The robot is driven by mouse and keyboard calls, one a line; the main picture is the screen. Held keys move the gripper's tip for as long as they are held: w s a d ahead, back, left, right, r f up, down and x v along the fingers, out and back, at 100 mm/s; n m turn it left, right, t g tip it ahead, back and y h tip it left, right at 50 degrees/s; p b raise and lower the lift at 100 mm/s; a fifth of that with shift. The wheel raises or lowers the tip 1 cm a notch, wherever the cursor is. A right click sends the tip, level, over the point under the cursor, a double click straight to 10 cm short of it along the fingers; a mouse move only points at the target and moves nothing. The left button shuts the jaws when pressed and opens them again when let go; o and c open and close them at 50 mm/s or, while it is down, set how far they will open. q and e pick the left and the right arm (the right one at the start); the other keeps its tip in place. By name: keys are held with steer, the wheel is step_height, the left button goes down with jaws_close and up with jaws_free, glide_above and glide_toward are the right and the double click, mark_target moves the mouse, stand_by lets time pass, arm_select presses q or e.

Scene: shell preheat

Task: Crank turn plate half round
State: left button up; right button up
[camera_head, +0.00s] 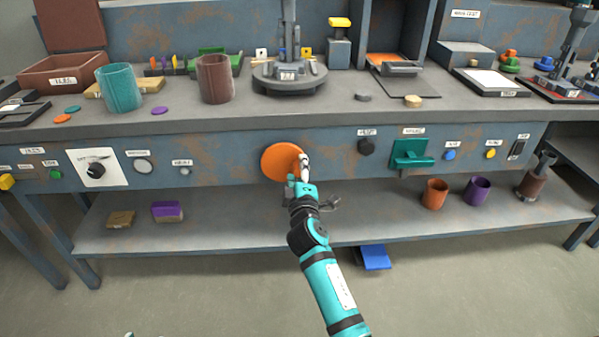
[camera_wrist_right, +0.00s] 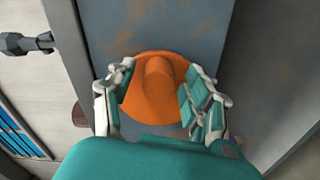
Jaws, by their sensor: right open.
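An orange round crank disc (camera_head: 281,161) sits on the bench's front panel, partly covered by my right gripper in the head view. In the right wrist view the orange disc (camera_wrist_right: 150,108) carries a thick orange peg (camera_wrist_right: 158,75). My right gripper (camera_head: 302,172) is at the disc's right side. Its fingers (camera_wrist_right: 160,82) are open, one on each side of the peg; whether they touch it I cannot tell. A grey round plate (camera_head: 289,86) stands on the bench top above the crank, with a post and small items on it.
A brown cup (camera_head: 215,80) and a teal cup (camera_head: 119,88) stand left of the plate. A lower shelf (camera_head: 240,227) runs below the panel.

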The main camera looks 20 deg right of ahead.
steer(key=v, duration=0.7)
steer(key=shift+s, duration=0.3)
steer(key=shift+a, duration=0.1)
